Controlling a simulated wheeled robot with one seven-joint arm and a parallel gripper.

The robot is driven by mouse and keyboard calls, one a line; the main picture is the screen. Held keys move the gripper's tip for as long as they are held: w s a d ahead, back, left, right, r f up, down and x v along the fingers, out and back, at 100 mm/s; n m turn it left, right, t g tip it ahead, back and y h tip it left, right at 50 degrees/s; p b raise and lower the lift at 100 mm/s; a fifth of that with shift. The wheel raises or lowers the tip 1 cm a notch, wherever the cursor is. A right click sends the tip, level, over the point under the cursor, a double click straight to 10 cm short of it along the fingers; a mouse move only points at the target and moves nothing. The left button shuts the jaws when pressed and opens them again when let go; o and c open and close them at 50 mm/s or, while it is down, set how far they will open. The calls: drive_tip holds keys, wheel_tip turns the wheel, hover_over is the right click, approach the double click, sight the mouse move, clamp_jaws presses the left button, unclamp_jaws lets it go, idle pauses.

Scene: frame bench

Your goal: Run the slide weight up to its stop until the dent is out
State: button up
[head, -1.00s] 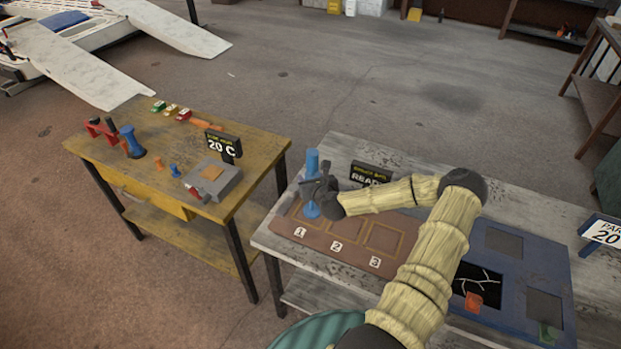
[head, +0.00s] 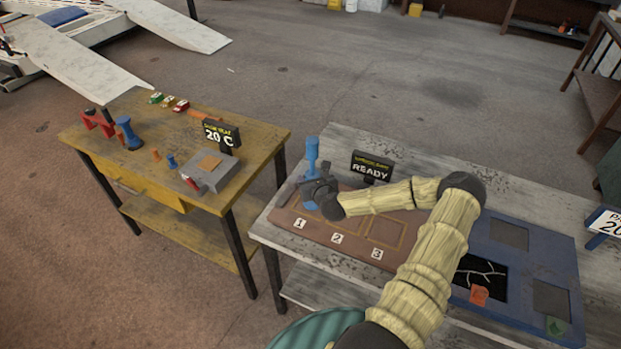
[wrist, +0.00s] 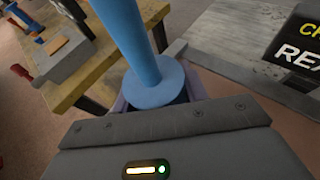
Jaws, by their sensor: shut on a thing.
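A blue upright slide tool (head: 312,152) stands over the square marked 1 (head: 300,223) on the brown board (head: 318,236). My gripper (head: 320,192) is shut on the tool low down, close above the board. A short blue part shows below the gripper. In the wrist view a thick blue shaft (wrist: 130,35) ends in a round blue flange (wrist: 158,84) just beyond the jaws. Which part is the slide weight is hard to tell, and the stop is not clear. The gripper hides the tool's foot and any dent beneath it.
A black sign reading READY (head: 371,168) stands close behind the board. A blue panel (head: 520,262) with dark openings lies to the right. The yellow bench (head: 190,150) at left holds a 20 C sign (head: 220,136) and small tools. A floor gap separates the benches.

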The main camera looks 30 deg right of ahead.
drive_tip(key=shift+f+b, duration=1.1)
drive_tip(key=shift+f, duration=0.4)
drive_tip(key=o, duration=1.3)
drive_tip(key=shift+r, duration=0.1)
drive_tip(key=shift+o, duration=0.2)
drive_tip(key=p+v, duration=0.2)
drive_tip(key=v, duration=1.5)
drive_tip(key=shift+s, duration=0.15)
